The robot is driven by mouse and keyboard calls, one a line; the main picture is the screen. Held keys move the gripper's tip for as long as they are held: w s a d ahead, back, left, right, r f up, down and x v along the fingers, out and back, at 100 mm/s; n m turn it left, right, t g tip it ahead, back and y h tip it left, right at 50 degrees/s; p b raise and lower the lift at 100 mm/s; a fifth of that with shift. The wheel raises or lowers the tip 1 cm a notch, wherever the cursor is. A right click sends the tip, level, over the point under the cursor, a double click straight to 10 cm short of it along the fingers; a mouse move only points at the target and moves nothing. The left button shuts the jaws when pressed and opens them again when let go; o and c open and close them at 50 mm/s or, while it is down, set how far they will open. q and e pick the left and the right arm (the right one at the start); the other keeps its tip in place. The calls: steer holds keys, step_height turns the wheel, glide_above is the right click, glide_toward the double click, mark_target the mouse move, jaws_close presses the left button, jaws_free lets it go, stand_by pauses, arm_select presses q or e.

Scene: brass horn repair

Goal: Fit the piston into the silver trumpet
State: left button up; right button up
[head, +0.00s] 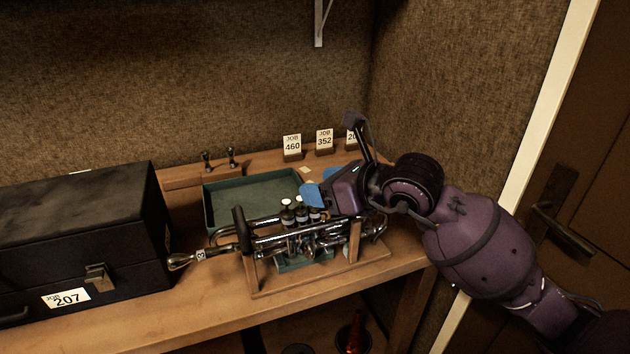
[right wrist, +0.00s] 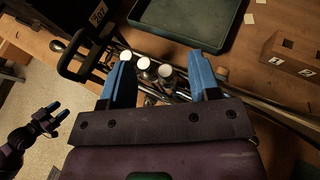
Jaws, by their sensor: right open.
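The silver trumpet (head: 330,228) lies across a wooden stand (head: 318,279) near the table's front edge. Several valve tops with pale caps stand up from its middle; they also show in the right wrist view on the trumpet (right wrist: 150,73). I cannot tell whether one of these is the loose piston. My right gripper (head: 313,193) is open just above and behind the valves. In the right wrist view its blue fingers stand apart with the caps beyond the gap, and nothing is clearly held. My left gripper (right wrist: 52,116) shows small at the left of that view; its jaws are unclear.
A black case (head: 80,235) labelled 207 stands left of the trumpet. A green tray (head: 228,207) lies behind it. A block with two pegs (head: 207,177) and job cards (head: 292,143) stand at the back. The right wrist view shows a numbered wooden block (right wrist: 292,65).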

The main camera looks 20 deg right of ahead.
arm_select(q)
steer(key=shift+s+a+f, duration=0.1)
steer(key=shift+s+f, duration=0.05)
steer(key=shift+s, duration=0.2)
arm_select(e)
steer(key=v, duration=0.9)
steer(key=shift+r, duration=0.2)
arm_select(q)
steer(key=shift+w+r, duration=0.15)
steer(key=shift+r, duration=0.05)
arm_select(e)
steer(key=shift+w, duration=0.1)
steer(key=s+a+f+m+g+y, duration=0.2)
steer(key=s+a+f+m+y, duration=0.2)
steer(key=f+y, duration=0.25)
steer(key=s+d+f+m+t+h, duration=0.2)
steer(key=d+f+m+t+h, duration=0.3)
steer(key=f+m, duration=0.7)
steer(key=s+d+f+m+t+h, duration=0.25)
steer(key=d+f+m+h, duration=0.35)
steer(key=m, duration=1.2)
steer(key=s+a+f+m+g+h, duration=0.2)
steer(key=s+f+m+g, duration=0.3)
steer(key=s+f, duration=0.5)
step_height(320, 180, down, 5)
steer(key=m, duration=0.2)
steer(key=shift+m+g+h, duration=0.3)
steer(key=shift+g+h, duration=0.05)
